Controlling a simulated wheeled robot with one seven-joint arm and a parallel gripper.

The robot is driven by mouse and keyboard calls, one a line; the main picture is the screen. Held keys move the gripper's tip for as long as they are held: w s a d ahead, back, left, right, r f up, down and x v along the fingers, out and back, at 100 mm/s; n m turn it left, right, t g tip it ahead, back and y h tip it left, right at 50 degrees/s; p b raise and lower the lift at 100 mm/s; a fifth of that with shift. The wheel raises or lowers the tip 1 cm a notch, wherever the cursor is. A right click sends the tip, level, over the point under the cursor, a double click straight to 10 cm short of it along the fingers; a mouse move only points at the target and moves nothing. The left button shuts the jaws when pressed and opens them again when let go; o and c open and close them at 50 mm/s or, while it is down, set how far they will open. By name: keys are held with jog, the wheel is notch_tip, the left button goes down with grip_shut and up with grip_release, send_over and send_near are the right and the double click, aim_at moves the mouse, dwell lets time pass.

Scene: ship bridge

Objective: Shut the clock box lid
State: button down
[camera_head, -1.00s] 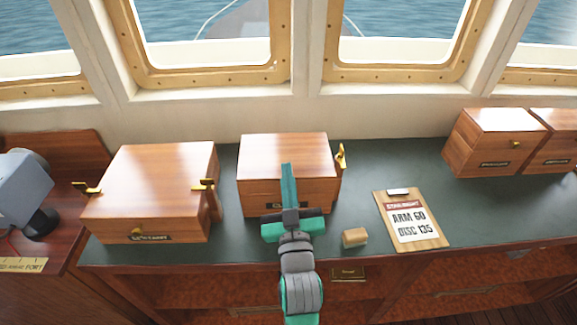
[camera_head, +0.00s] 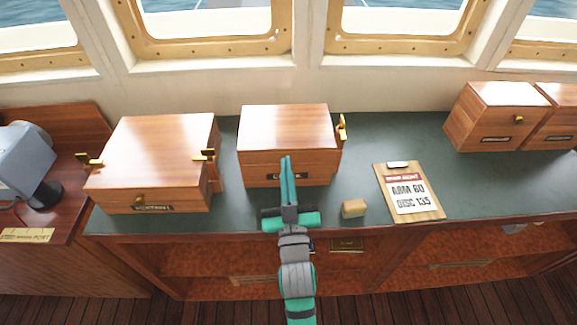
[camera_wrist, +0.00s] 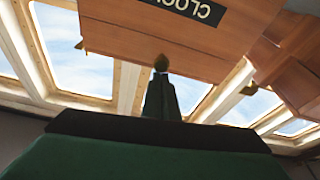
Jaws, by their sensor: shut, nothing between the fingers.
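The clock box (camera_head: 262,163) is the middle wooden box on the green counter. Its lid (camera_head: 285,125) lies down flat over it in the head view; I cannot tell whether a thin gap is left at the front. A brass fitting (camera_head: 341,128) stands at its right side. In the wrist view its dark label (camera_wrist: 195,8) reads "CLOC…" upside down, and a brass knob (camera_wrist: 160,62) shows at my fingertips. My gripper (camera_head: 286,160) is shut and empty, in front of the box face, its tip just below the lid's front edge. It also shows in the wrist view (camera_wrist: 160,92); contact is unclear.
A larger wooden box (camera_head: 150,165) with brass fittings stands at the left. Counter between clipboard and these is clear.

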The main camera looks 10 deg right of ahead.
jog(key=shift+w+d+f, duration=0.1)
jog(key=shift+f, duration=0.75)
jog(key=r+v, duration=0.1)
jog(key=v, duration=0.9)
jog(key=shift+s+r, duration=0.15)
jog(key=shift+s, duration=0.4)
jog(key=shift+w, duration=0.2)
